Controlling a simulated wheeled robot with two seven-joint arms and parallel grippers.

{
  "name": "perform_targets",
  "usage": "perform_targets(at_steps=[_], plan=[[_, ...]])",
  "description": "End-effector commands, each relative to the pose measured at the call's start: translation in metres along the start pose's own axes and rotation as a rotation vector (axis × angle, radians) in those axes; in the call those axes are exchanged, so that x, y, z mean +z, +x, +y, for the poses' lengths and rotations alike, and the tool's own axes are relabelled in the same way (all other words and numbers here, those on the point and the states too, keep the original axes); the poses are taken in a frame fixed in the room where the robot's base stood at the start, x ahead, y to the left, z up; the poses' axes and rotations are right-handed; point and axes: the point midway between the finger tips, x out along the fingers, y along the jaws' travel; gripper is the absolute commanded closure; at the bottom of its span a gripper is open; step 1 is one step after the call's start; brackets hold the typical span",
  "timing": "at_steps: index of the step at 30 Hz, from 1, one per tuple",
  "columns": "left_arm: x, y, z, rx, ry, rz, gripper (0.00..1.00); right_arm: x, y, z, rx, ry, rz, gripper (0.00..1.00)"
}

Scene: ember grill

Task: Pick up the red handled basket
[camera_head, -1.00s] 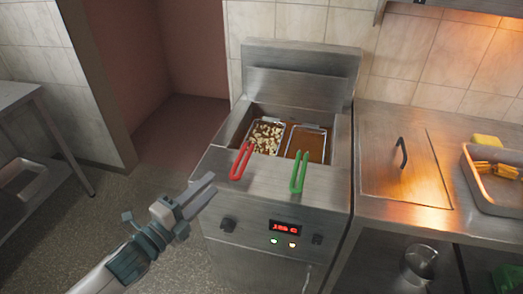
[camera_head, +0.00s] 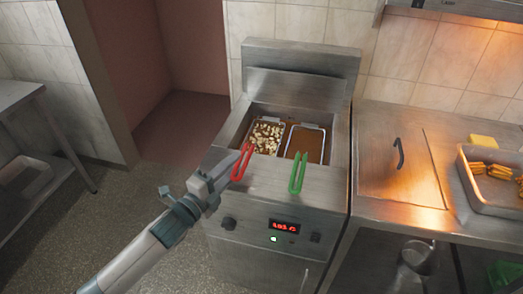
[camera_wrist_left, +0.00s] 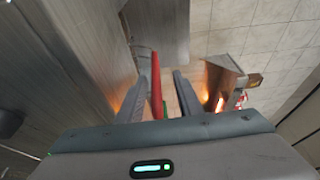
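The red handled basket (camera_head: 264,138) sits in the left well of the fryer, filled with pale chunks of food. Its red handle (camera_head: 246,160) sticks out over the front edge. My left gripper (camera_head: 230,165) is at the handle, its fingers overlapping the handle's left side in the head view. In the left wrist view, the red handle (camera_wrist_left: 156,88) shows between the two open fingers (camera_wrist_left: 163,74), closer to the left finger. A gap remains on the right, and I cannot tell whether the left finger touches it. My right gripper is not in view.
A second basket (camera_head: 305,143) with a green handle (camera_head: 298,174) sits in the right well, close beside the red one. The fryer's back panel (camera_head: 300,85) rises behind. A counter (camera_head: 385,200) with a metal tray (camera_head: 480,193) stands on the right. Floor (camera_head: 120,215) is open on the left.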

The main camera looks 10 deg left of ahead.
Motion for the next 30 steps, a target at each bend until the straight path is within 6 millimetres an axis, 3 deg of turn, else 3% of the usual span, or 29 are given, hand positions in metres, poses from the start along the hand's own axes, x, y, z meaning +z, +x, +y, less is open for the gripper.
perform_targets(at_steps=[8, 19, 30], plan=[[-0.002, 0.007, 0.000, 0.000, -0.001, -0.001, 0.67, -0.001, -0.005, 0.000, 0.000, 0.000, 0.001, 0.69], [-0.011, 0.047, 0.006, 0.000, -0.001, 0.000, 0.67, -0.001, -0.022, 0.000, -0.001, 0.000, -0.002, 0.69], [-0.011, 0.052, 0.008, 0.000, 0.000, 0.000, 0.67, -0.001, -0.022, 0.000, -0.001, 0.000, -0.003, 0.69]])
